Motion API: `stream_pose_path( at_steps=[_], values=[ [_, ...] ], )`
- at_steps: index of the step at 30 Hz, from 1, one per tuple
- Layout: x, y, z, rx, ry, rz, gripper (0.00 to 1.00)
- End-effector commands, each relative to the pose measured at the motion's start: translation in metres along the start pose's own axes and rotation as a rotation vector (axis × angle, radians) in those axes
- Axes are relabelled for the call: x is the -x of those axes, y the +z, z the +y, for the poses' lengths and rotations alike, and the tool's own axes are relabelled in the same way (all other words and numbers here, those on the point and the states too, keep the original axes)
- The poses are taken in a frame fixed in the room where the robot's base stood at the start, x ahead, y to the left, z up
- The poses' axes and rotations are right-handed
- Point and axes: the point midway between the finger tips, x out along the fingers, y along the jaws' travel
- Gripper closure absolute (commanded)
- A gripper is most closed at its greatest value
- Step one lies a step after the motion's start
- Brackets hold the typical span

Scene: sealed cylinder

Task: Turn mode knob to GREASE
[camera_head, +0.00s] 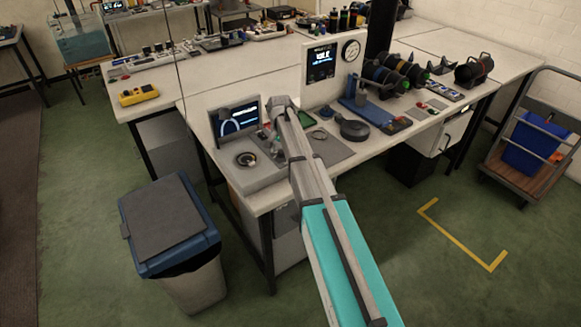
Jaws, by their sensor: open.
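A grey console (262,178) stands at the near left corner of the white workbench. It has a tilted screen (238,121) with a pale arc on it. A round dark knob (246,159) with a light ring sits on its top, below the screen. Its markings are too small to read, so I cannot tell its setting or whether it is the mode knob. My arm reaches up across the console's right side. My gripper (271,138) is small and partly hidden by the arm, right of the knob and apart from it. It is open, and I see nothing held.
A black display panel (321,62) and a gauge (351,50) stand behind. A blue stand (366,108), a dark round pan (354,130) and black cylinders (474,70) lie to the right. A lidded bin (170,235) stands in front left.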

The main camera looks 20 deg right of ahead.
Motion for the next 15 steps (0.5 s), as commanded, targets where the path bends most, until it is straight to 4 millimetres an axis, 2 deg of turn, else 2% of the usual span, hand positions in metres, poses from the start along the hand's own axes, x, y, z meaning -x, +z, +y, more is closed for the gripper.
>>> stream_pose_path(
  at_steps=[15],
  values=[
    [0.0000, 0.0000, 0.0001, 0.282, 0.000, 0.000, 0.24]
  ],
)
